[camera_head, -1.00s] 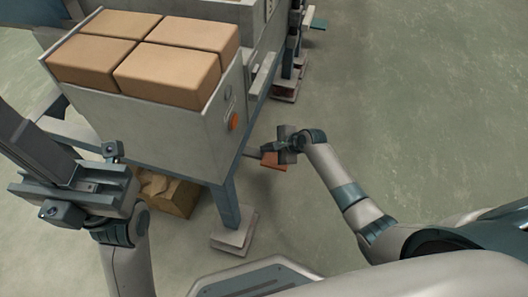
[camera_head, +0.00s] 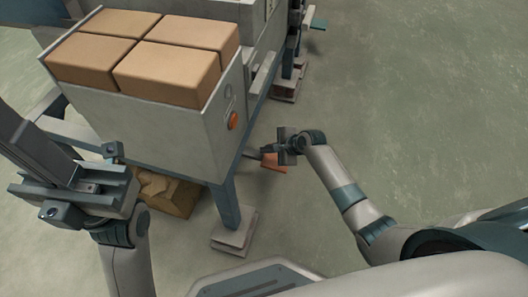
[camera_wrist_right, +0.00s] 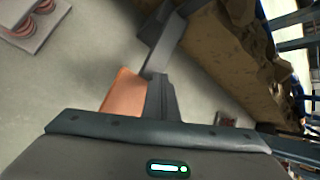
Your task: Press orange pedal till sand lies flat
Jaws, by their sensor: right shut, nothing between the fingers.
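The orange pedal (camera_head: 274,163) sits low beside the machine's front leg, at the end of a grey arm. It also shows in the right wrist view (camera_wrist_right: 122,93). My right gripper (camera_head: 268,149) is shut and empty, with its fingers over the pedal. In the right wrist view its fingers (camera_wrist_right: 158,85) overlap the pedal's right side; I cannot tell whether they touch. Several tan blocks with smooth, level tops (camera_head: 168,74) fill the grey box (camera_head: 175,135); no loose sand shows in it. My left gripper (camera_head: 75,185) is at the left, its jaws unclear.
A machine leg with a pale foot (camera_head: 233,232) stands near the pedal. A brown, lumpy mass (camera_head: 168,192) lies under the box. The floor to the right (camera_head: 430,110) is clear.

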